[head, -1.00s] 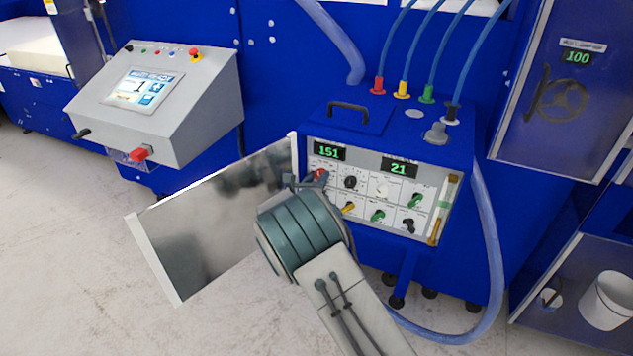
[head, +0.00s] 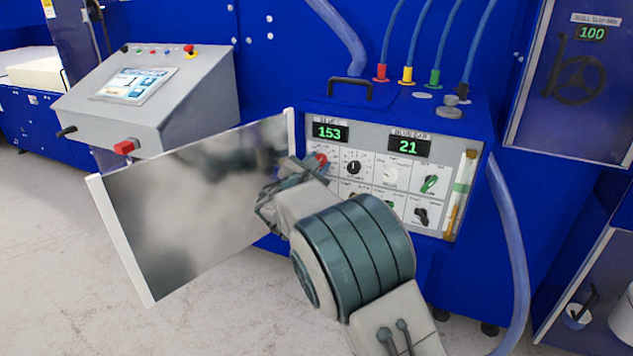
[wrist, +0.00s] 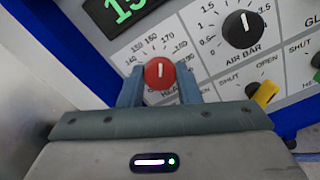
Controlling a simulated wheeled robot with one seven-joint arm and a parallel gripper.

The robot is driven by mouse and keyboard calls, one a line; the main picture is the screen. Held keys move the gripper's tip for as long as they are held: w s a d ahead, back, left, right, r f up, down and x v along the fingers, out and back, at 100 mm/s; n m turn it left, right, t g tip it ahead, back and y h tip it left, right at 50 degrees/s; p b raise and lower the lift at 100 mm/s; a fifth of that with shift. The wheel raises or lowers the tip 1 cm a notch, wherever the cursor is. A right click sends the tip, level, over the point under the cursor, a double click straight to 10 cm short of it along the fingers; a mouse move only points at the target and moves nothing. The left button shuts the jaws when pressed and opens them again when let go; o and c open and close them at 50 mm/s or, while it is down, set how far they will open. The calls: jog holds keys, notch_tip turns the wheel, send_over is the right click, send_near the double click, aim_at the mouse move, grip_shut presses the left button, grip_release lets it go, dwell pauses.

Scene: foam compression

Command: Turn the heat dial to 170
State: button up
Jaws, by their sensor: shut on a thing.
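The red heat dial (wrist: 159,72) sits at the upper left of the control panel (head: 345,185), and its red edge (head: 321,158) shows in the head view. My gripper (wrist: 159,88) is shut on it, one finger on each side. The dial's white mark points nearly straight up in the wrist view, toward the upper part of a printed scale (wrist: 157,44) that runs from about 140 to 190. The green heat display (head: 330,132) above it reads 153. In the head view my gripper (head: 308,167) and wrist partly cover the dial and the panel's lower left.
A second display (head: 408,146) reads 21. The black air bar knob (wrist: 243,28) and a yellow valve handle (wrist: 265,93) lie close to the right of my gripper. An open metal door (head: 200,205) stands just left. A blue hose (head: 512,240) hangs on the right.

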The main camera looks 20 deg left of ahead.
jog(key=shift+f+m+b, duration=0.25)
jog(key=shift+m+b, duration=0.75)
jog(key=shift+b, duration=0.65)
jog(key=shift+r, duration=0.15)
jog(key=o, duration=1)
jog(key=s, duration=0.9)
jog(key=s+a+b, duration=0.1)
jog(key=s, duration=0.4)
jog(key=shift+a, duration=0.1)
jog(key=shift+w, duration=0.1)
